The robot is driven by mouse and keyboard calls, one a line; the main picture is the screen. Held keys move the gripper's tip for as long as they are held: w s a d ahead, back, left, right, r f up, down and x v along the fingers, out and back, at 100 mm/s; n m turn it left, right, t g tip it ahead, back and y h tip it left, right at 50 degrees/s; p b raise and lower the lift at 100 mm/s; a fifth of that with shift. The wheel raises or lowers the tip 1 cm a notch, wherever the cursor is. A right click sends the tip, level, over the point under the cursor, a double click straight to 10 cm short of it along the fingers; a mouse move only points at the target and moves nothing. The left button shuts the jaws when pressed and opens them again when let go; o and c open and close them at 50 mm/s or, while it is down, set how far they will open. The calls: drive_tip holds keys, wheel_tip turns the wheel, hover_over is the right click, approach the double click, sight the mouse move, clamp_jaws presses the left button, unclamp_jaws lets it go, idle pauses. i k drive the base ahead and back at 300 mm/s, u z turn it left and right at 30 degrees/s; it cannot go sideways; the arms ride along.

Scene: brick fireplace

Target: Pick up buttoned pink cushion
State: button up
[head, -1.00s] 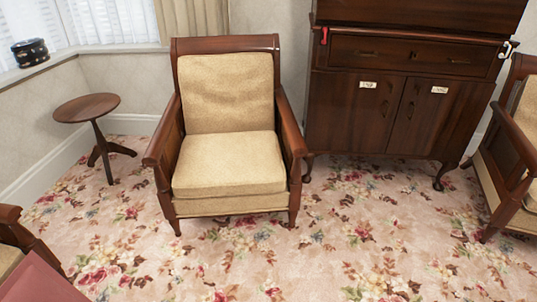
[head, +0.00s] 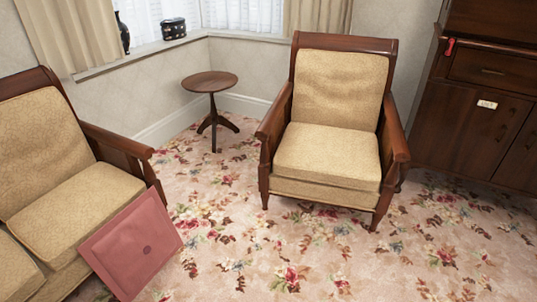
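The buttoned pink cushion (head: 128,243) is at the lower left of the head view. It is square and dusky pink, with a dark button near its middle. It stands tilted against the front of a tan-upholstered wooden sofa or armchair (head: 75,205), with its lower corner toward the floral carpet. Its lowest part comes close to the bottom of the picture. My gripper is not in view.
A tan armchair (head: 327,152) stands right of centre. A small round side table (head: 210,82) is near the window corner, and a dark wooden cabinet (head: 477,130) is at the right. Open floral carpet (head: 300,255) lies in front of the armchair.

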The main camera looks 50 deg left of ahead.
sight(131, 249)
drive_tip(key=u, duration=3.1)
drive_tip(key=i, duration=0.4)
drive_tip(key=z, duration=0.05)
drive_tip(key=k, duration=0.45)
drive_tip(key=z, duration=0.05)
